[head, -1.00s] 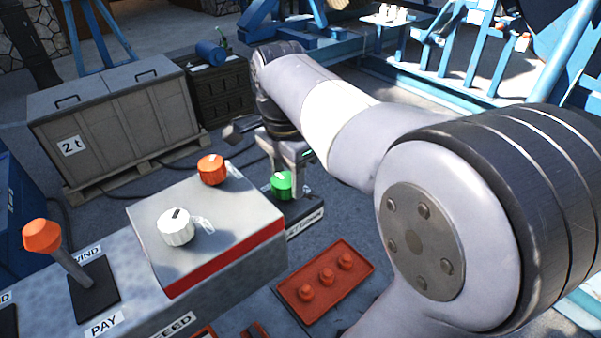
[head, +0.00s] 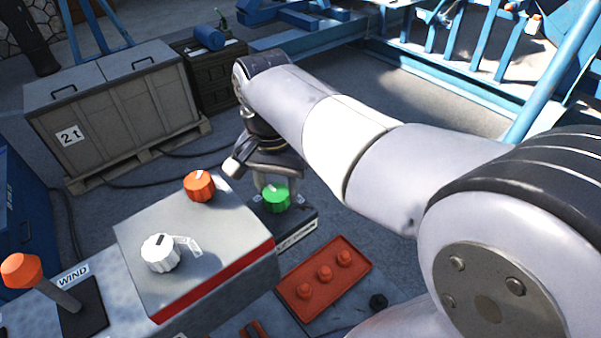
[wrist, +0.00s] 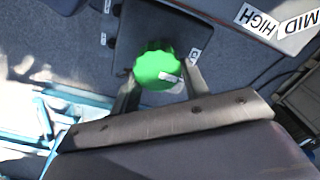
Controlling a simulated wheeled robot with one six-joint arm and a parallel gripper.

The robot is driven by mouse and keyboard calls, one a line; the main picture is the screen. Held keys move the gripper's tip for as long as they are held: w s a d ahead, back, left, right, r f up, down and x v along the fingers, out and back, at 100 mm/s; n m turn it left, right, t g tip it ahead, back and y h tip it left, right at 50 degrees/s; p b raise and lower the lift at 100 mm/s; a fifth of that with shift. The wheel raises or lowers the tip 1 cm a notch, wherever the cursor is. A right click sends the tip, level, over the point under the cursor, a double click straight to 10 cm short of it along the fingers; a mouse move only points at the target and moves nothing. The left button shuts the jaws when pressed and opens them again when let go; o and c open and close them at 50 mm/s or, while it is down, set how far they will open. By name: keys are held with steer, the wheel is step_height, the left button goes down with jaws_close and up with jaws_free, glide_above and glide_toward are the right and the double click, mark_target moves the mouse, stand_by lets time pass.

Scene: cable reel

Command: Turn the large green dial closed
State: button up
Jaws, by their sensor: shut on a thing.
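The large green dial (head: 275,198) sits on a dark box behind the grey control panel in the head view. My gripper (head: 275,188) reaches down over the dial from above. In the wrist view its two fingers lie on either side of the dial, and my gripper (wrist: 160,82) is shut on it. Part of the dial's near side is between the fingers.
An orange knob (head: 199,186) and a white knob (head: 161,252) stand on the raised grey panel (head: 215,240) left of the dial. A red tray (head: 322,280) with several red knobs lies in front. An orange-topped lever (head: 22,270) is at the left. HIGH and MID labels (wrist: 260,22) show in the wrist view.

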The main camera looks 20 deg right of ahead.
mark_target(287, 192)
steer(key=shift+s, duration=0.5)
steer(key=o, duration=1)
steer(key=shift+d, duration=0.1)
step_height(287, 192, up, 11)
steer(key=d, duration=0.1)
steer(key=shift+s, duration=0.25)
steer(key=f, duration=0.7)
steer(key=a+f, duration=0.1)
steer(key=f, duration=0.2)
steer(key=shift+w+f, duration=0.25)
steer(key=shift+f, duration=0.25)
